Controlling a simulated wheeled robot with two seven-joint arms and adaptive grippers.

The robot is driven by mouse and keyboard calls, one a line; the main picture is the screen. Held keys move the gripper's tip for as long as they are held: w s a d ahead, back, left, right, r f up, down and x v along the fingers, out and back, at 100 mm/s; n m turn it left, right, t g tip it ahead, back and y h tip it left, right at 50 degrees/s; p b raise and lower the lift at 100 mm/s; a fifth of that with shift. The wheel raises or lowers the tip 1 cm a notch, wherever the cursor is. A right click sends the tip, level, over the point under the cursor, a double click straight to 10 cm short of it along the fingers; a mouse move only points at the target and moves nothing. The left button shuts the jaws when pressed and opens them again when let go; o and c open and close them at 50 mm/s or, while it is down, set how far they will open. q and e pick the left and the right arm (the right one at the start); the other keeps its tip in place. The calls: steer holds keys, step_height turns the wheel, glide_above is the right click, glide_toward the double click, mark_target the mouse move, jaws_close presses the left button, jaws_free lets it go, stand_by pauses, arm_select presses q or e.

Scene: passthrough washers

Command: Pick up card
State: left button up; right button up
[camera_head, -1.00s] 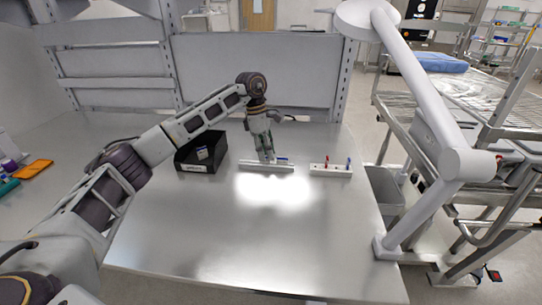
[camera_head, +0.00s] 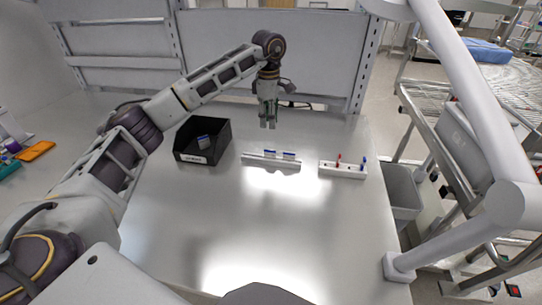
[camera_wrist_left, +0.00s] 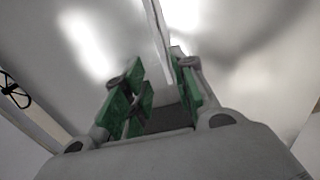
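Two small blue-and-white cards (camera_head: 270,153) and (camera_head: 289,155) stand side by side in a low white holder (camera_head: 258,162) on the metal table. Another blue-and-white card (camera_head: 203,142) is in the black bin (camera_head: 190,157) to the left. My left gripper (camera_head: 268,124) points down above and behind the holder, apart from the cards. In the left wrist view its green-padded fingers (camera_wrist_left: 158,100) are spread with nothing held between them. A pale strip, likely the holder, runs up from between the fingers there. My right gripper is not in view.
A white rack (camera_head: 342,171) with a red and a blue item stands right of the holder. A grey panel rises behind the table. A thick white post (camera_head: 470,120) stands at the right edge. The front of the table (camera_head: 220,235) is clear.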

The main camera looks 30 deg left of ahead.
arm_select(q)
glide_above(270, 152)
steer(key=f, duration=0.7)
steer(key=shift+w+a, duration=0.3)
steer(key=shift+f, duration=0.95)
steer(key=shift+s+f+p, duration=0.15)
steer(key=shift+f+p, duration=0.2)
steer(key=shift+f, duration=0.15)
steer(key=f, duration=0.2)
steer(key=shift+s+d+f, duration=0.15)
steer(key=shift+d+f, duration=0.05)
steer(key=shift+f, duration=0.1)
steer(key=shift+f+p, duration=0.3)
steer(key=shift+f, duration=0.4)
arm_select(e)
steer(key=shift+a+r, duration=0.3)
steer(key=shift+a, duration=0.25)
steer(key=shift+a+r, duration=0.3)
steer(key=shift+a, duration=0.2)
